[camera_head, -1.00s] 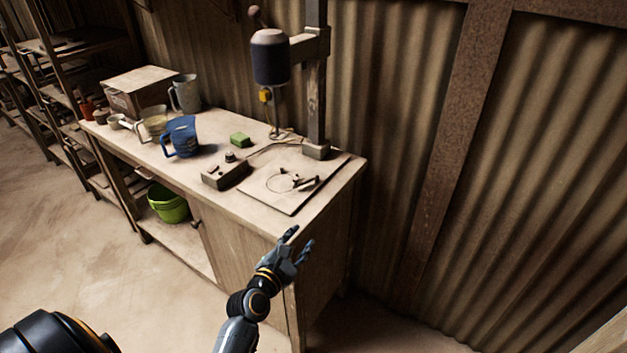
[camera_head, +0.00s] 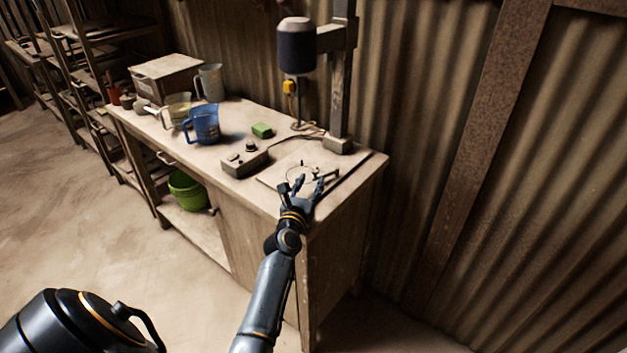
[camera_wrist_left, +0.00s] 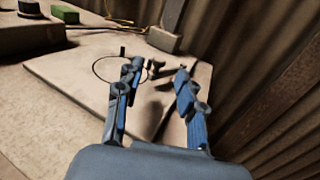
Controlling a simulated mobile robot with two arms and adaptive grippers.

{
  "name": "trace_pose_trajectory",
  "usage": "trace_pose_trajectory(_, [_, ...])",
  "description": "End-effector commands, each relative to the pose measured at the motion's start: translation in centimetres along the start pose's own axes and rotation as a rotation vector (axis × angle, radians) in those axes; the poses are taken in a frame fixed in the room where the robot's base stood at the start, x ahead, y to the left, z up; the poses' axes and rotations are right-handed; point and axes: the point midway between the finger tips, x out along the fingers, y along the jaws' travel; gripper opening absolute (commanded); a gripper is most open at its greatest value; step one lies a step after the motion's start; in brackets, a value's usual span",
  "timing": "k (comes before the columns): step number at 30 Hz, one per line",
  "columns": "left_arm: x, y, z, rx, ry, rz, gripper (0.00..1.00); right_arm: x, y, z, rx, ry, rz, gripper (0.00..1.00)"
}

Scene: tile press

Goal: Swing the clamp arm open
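A flat plate (camera_head: 272,180) lies on the bench top under the press and also fills the middle of the left wrist view (camera_wrist_left: 75,72). A thin ring outline (camera_wrist_left: 97,66) is on it. A small dark fitting, which looks like the clamp arm (camera_wrist_left: 158,71), sits beside the ring; its exact position is hard to tell. My left gripper (camera_head: 302,186) is at the bench's front edge, over the near part of the plate. Its fingers are spread and empty in the left wrist view (camera_wrist_left: 158,72), with the fitting showing beyond and between the tips. My right gripper is not in view.
The press motor (camera_head: 297,50) hangs from a post (camera_head: 340,95) behind the plate. A control box (camera_head: 245,162), a green block (camera_head: 262,130) and a blue jug (camera_head: 203,124) stand left of it. A corrugated wall (camera_head: 420,110) is behind the bench.

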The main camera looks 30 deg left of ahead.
Motion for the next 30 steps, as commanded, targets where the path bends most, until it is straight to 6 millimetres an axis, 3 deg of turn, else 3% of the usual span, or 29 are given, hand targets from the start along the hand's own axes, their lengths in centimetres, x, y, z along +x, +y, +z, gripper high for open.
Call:
trace_pose_trajectory(6, [3.0, 0.0, -0.1, 0.0, -0.001, 0.001, 0.39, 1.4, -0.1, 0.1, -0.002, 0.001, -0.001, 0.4])
trace_pose_trajectory(18, [3.7, 0.1, 0.0, 0.002, 0.0, 0.0, 0.39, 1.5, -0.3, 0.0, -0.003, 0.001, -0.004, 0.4])
trace_pose_trajectory(24, [3.7, 0.0, 0.0, 0.002, 0.0, 0.0, 0.0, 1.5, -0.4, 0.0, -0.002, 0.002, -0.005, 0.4])
trace_pose_trajectory(30, [3.7, 0.0, 0.0, 0.002, 0.0, 0.0, 0.0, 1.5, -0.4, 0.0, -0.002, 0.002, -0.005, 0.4])
